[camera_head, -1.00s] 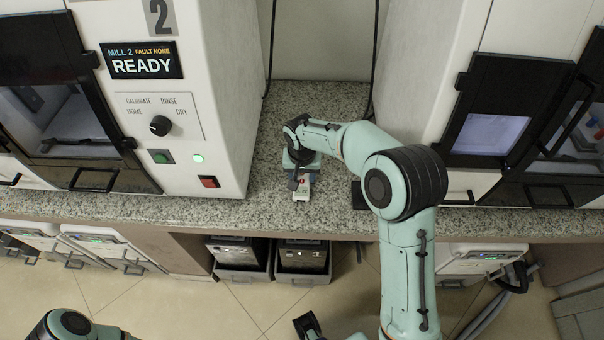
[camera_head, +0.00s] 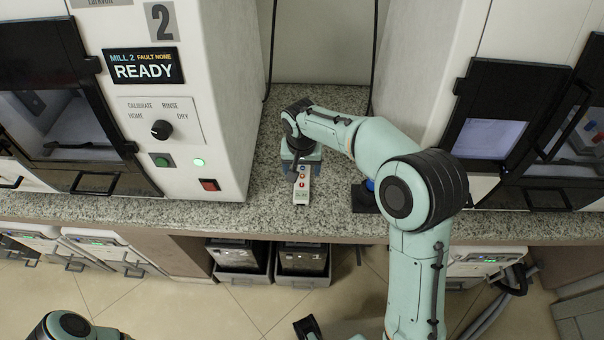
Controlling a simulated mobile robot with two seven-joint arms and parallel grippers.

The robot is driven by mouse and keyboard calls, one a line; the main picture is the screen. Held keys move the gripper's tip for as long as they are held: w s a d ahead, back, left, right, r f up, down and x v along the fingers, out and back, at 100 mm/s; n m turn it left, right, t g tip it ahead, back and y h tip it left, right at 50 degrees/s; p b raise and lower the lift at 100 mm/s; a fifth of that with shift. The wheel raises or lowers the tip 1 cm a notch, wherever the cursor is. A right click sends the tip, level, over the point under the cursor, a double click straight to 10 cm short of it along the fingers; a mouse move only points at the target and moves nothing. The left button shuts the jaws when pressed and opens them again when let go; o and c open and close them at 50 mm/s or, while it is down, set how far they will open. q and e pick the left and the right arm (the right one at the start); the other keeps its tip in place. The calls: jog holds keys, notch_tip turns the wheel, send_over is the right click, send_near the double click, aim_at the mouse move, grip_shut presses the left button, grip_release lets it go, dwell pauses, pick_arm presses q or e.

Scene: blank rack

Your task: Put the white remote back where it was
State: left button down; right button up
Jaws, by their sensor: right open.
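The white remote (camera_head: 301,191) lies on the speckled counter (camera_head: 240,212) near its front edge, between the two machines. Its long side points toward me, and red and orange buttons show on top. My right gripper (camera_head: 298,172) is open at the far end of the remote. The gripper and wrist hide that end, and I cannot tell whether the fingers touch it.
Mill 2 (camera_head: 225,100) stands on the left and another white machine (camera_head: 425,75) on the right. A black base (camera_head: 364,199) with a blue part sits on the counter right of the remote, partly behind my right arm. Black bins (camera_head: 302,258) stand under the counter.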

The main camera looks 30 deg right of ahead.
pick_arm(q)
jog(key=shift+w+r+p, duration=0.1)
jog(key=shift+r+p, duration=0.2)
jog(key=shift+r, duration=0.05)
pick_arm(e)
jog(key=r, duration=0.6)
jog(key=shift+s+a, duration=0.15)
jog(key=shift+s, duration=0.15)
jog(key=shift+f, duration=0.1)
